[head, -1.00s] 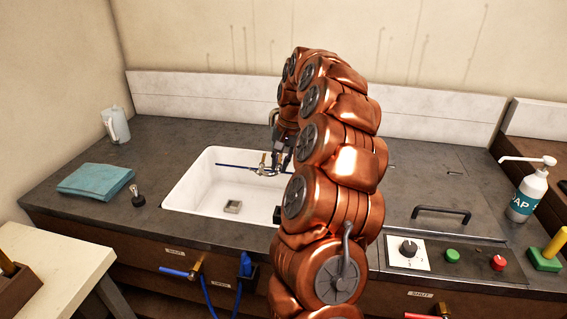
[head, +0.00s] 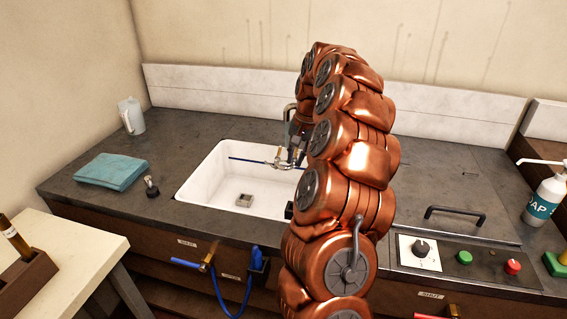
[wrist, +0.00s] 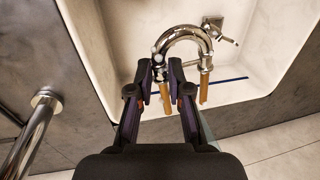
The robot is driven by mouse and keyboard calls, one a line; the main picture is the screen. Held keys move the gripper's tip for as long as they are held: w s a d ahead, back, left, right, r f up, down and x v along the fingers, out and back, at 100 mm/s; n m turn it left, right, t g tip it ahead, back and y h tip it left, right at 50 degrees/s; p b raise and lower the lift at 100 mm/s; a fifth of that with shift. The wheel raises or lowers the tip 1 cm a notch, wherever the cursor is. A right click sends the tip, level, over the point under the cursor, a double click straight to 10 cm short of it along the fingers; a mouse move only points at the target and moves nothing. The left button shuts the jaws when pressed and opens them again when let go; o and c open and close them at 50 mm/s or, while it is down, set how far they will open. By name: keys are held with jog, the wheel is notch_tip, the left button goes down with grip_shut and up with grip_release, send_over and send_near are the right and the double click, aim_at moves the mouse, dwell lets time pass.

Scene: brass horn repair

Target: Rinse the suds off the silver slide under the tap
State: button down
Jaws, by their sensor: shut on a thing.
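The silver slide (wrist: 183,34) is a shiny U-shaped tube with brass-coloured legs. My gripper (wrist: 168,72) is shut on one side of it in the wrist view. In the head view the slide (head: 283,160) hangs over the back right of the white sink (head: 212,180), small and partly hidden by my gripper (head: 298,140) and arm. I cannot make out suds on it. The tap (head: 288,110) rises behind the sink, partly covered by my arm. A chrome pipe, seemingly the tap (wrist: 36,130), stands left of my gripper in the wrist view. I see no running water.
A drain (head: 244,200) is in the sink floor. A blue cloth (head: 111,171), a small dark-knobbed item (head: 151,186) and a jug (head: 131,115) stand left of the sink. A soap bottle (head: 546,195) stands far right. The front panel has knobs and buttons.

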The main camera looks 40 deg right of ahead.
jog(key=shift+a, duration=0.1)
dwell(0.3)
jog(key=shift+a+r+b, duration=0.1)
jog(key=shift+a+b, duration=0.3)
jog(key=shift+b, duration=0.05)
jog(key=shift+s, duration=0.1)
jog(key=s+b, duration=0.4)
jog(key=s, duration=0.3)
jog(key=shift+s+d, duration=0.4)
jog(key=shift+d, duration=0.05)
dwell(0.4)
jog(key=shift+s, duration=0.1)
dwell(1.1)
jog(key=s+r, duration=0.4)
jog(key=shift+s+d+b, duration=0.3)
jog(key=shift+s+b, duration=0.1)
